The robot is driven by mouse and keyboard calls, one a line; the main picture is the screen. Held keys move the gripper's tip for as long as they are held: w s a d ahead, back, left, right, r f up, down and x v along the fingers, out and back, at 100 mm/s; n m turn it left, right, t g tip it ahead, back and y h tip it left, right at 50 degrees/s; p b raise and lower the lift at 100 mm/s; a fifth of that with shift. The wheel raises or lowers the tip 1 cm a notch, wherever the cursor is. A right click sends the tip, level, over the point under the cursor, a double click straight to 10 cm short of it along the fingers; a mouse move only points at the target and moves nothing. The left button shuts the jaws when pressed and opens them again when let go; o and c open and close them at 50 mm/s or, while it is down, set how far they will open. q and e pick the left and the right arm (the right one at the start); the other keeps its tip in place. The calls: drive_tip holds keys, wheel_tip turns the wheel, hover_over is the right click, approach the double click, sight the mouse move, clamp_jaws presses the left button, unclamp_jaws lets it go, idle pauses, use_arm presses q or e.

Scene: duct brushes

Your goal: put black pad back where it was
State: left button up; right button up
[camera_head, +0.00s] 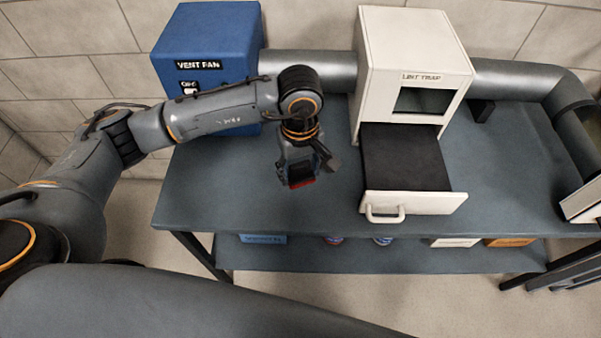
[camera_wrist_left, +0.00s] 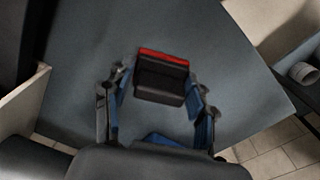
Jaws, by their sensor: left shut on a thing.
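My left gripper (camera_head: 300,174) is over the grey table, left of the open drawer. In the left wrist view its blue-sided fingers (camera_wrist_left: 163,104) stand on both sides of a black pad (camera_wrist_left: 160,92) with a red strip along one edge, and they are shut on it. In the head view the pad's red edge (camera_head: 302,183) shows below the gripper; the rest is mostly hidden. The white lint trap (camera_head: 381,75) has its drawer (camera_head: 415,203) pulled out, with a dark surface inside. My right gripper is not in view.
A blue vent fan box (camera_head: 207,40) stands at the back left, joined by a grey duct (camera_head: 312,70) to the lint trap. A lower shelf (camera_head: 380,260) holds several small items. The tabletop (camera_head: 240,195) is bare around the gripper and left of the drawer.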

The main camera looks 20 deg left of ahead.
sight(300, 177)
use_arm(q)
drive_tip(key=shift+w+a+f, duration=0.2)
drive_tip(key=shift+w+f, duration=0.45)
drive_tip(key=shift+f, duration=0.2)
wheel_tip(300, 177, down, 3)
drive_tip(key=shift+p, duration=0.55)
drive_tip(key=shift+f, duration=0.1)
drive_tip(key=shift+f+b, duration=0.15)
drive_tip(key=shift+b, duration=0.15)
drive_tip(key=o, duration=1)
